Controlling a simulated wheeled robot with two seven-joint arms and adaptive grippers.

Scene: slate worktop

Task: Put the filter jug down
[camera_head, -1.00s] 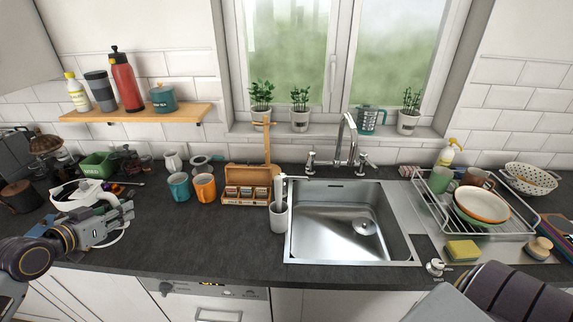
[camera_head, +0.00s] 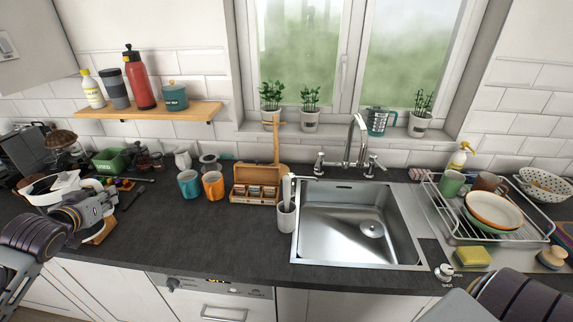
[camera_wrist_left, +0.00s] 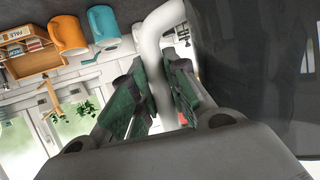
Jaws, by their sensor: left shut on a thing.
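My left gripper (camera_head: 102,203) is at the left of the worktop and is shut on the filter jug. In the left wrist view the jug's curved white handle (camera_wrist_left: 158,42) runs between the green-padded fingers (camera_wrist_left: 155,98). In the head view the white jug (camera_head: 62,183) shows only in part behind my gripper and wrist, above the left end of the worktop. I cannot tell whether its base touches the surface. My right gripper is out of view; only part of my right arm shows at the bottom right.
A green box (camera_head: 108,161) and jars stand behind the gripper. A teal mug (camera_head: 189,184), an orange mug (camera_head: 213,185) and a wooden box (camera_head: 258,183) are to the right, before the sink (camera_head: 345,225). The front worktop (camera_head: 200,240) is clear.

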